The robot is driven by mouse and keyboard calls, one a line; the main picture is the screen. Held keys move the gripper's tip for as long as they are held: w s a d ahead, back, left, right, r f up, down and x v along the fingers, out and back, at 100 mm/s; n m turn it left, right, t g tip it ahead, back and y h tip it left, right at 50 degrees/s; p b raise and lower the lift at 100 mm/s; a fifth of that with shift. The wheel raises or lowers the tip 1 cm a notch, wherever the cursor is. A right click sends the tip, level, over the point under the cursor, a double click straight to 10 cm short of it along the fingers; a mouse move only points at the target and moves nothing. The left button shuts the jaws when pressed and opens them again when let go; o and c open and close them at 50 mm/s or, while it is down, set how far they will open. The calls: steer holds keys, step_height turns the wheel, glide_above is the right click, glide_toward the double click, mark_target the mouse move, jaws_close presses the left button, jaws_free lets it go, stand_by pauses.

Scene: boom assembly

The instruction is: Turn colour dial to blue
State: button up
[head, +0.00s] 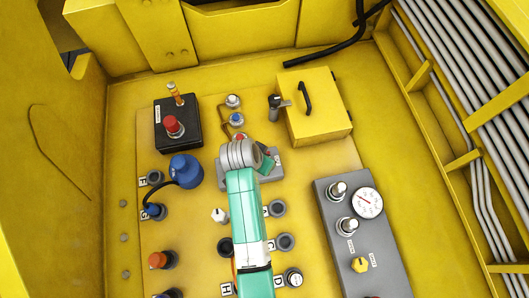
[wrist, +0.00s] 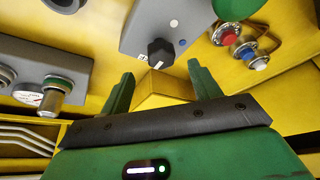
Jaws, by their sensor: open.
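The colour dial is a black knob (wrist: 160,52) on a grey plate (wrist: 145,28) in the wrist view. A pale dot and a blue dot show on the plate to the right of the knob, and a small pale mark shows at the knob's lower edge. I cannot tell which colour the knob points to. My gripper (wrist: 160,72) is open, with the knob ahead of the gap between its two green fingers; contact is not visible. In the head view my gripper (head: 265,163) is over the grey plate (head: 223,174) and hides the knob.
Red (head: 239,137) and blue (head: 236,119) connectors stand just behind the plate. A yellow box with a black handle (head: 318,108) is at the back right. A grey gauge panel (head: 375,270) is at the right. A black box with a red button (head: 175,128) is at the left.

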steer(key=x, duration=0.5)
steer(key=shift+w, duration=0.1)
steer(key=c, duration=1)
steer(key=shift+o, duration=0.2)
